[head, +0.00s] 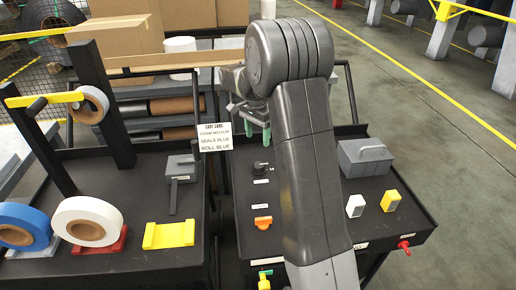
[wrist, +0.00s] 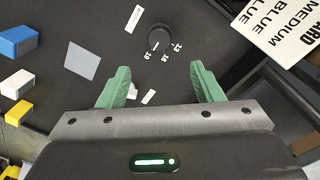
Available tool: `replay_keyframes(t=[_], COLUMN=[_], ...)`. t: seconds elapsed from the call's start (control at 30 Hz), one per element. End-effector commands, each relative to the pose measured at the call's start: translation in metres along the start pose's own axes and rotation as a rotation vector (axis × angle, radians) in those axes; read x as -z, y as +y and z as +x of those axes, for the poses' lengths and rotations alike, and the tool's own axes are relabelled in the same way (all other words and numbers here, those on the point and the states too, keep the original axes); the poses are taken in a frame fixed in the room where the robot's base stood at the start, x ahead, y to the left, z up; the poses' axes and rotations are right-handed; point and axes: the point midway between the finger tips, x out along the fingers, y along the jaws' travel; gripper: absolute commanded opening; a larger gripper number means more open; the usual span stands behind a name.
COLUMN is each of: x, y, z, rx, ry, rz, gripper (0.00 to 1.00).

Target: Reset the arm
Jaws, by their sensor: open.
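My arm (head: 300,150) rises through the middle of the head view and bends over at the top. My gripper (head: 257,132) hangs above the back of the right cart, its green fingers pointing down. In the wrist view my gripper (wrist: 160,85) has its two green fingers wide apart with nothing between them. A black knob (wrist: 160,38) with number marks lies beyond the fingertips on the dark panel. The knob also shows in the head view (head: 261,167), just below the gripper.
A card (head: 215,137) stands beside the gripper, close by in the wrist view (wrist: 282,28). The left cart carries a white roll (head: 88,220) and a blue roll (head: 24,226).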

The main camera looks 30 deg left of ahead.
Motion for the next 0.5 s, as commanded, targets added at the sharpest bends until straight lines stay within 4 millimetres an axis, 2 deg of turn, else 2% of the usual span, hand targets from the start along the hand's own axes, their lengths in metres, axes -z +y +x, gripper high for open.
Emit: replay_keyframes(t=[0.2,0.5], x=[0.0,0.0], y=[0.0,0.0], z=[-0.017,-0.017], rx=[-0.001,-0.002], ry=[-0.001,-0.001], rz=[0.0,0.0], gripper=[0.6,0.6])
